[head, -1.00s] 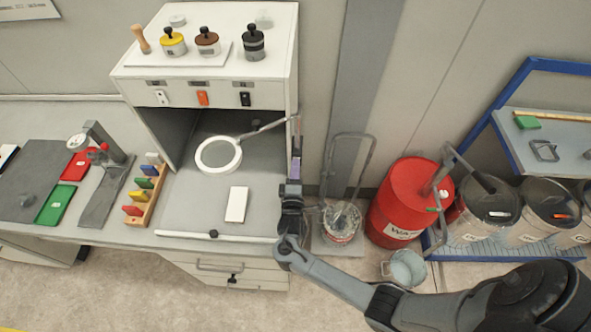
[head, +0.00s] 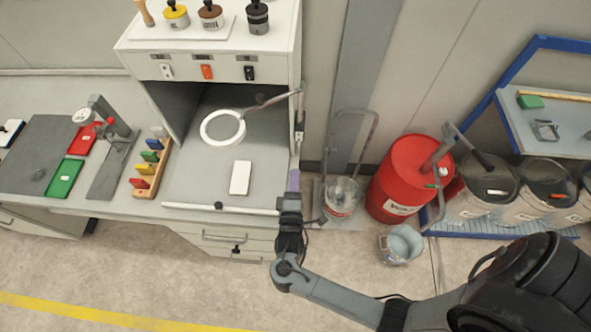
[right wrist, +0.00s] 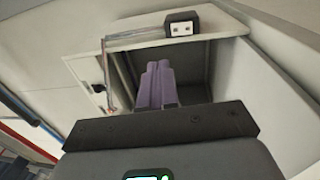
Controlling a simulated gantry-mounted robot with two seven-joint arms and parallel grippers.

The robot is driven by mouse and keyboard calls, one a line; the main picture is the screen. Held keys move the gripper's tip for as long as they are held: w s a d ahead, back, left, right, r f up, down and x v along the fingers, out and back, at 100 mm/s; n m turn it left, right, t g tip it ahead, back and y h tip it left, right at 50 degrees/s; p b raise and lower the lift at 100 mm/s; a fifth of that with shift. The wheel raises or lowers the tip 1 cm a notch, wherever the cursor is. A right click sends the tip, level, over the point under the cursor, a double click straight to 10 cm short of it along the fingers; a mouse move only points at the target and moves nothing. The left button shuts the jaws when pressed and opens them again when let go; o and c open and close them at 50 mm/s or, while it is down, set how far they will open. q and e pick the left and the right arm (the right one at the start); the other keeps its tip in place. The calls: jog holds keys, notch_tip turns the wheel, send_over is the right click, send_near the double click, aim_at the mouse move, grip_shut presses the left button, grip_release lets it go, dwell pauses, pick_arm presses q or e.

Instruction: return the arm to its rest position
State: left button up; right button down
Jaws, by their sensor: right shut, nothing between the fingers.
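My right gripper (head: 294,180) is at the right front edge of the workbench in the head view, beside the white cabinet's right side. Its purple fingers are together and hold nothing; they also show in the right wrist view (right wrist: 157,84), with the cabinet opening behind them. My right arm comes in from the lower right of the head view. My left gripper is in neither current view.
The white cabinet (head: 210,70) stands on the bench with a ring lamp (head: 241,130) and a white block (head: 240,177) at its opening. Floor is clear in front.

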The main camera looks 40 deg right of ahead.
jog(key=shift+s+a, duration=0.1)
dwell(0.4)
jog(key=s+d+f+g+y, duration=0.1)
jog(key=s+d+f+y, duration=0.3)
jog(key=s+d, duration=0.3)
jog(key=s+a+r+m+g+y, duration=0.6)
jog(key=s+a+g+y, duration=0.3)
jog(key=s+a+y, duration=0.15)
notch_tip(320, 180, up, 12)
jog(key=m+p, duration=0.1)
jog(key=p, duration=1.1)
jog(key=shift+s+a+h, duration=0.15)
jog(key=shift+s+h, duration=0.25)
jog(key=shift+h, duration=0.05)
